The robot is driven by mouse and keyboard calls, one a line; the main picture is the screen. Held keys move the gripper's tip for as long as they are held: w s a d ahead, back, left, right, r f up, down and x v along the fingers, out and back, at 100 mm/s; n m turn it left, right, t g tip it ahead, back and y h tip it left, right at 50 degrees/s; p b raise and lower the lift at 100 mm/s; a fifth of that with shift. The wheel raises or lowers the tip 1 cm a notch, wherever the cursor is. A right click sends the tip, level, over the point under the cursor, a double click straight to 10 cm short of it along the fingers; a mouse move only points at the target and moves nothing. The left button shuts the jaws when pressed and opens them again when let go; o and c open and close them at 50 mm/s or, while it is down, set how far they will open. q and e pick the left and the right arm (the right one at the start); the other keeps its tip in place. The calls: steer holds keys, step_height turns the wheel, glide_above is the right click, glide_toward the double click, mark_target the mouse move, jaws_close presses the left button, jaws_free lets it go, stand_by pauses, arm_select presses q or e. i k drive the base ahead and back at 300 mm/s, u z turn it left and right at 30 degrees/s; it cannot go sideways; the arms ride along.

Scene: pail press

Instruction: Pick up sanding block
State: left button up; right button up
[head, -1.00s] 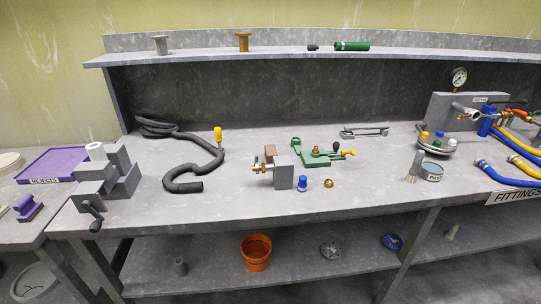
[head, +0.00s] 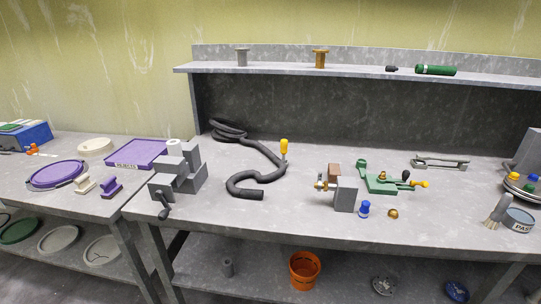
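No block is plainly marked as the sanding block. A small brown block (head: 334,169) sits at the middle of the workbench, behind a grey block (head: 346,195) and beside brass fittings (head: 321,184); it may be the sanding block, but I cannot tell for sure. Neither of my grippers shows in the head view.
A grey vise (head: 178,178) stands at the bench's left end. A black hose (head: 258,178), green tool (head: 385,183) and blue knob (head: 364,209) lie on the bench. The left table holds a purple rejects tray (head: 136,153) and two stamp-like pieces. The bench front is mostly clear.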

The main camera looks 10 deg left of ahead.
mark_target(334, 171)
steer(key=u, duration=0.4)
steer(key=i, duration=0.9)
steer(key=u, duration=0.3)
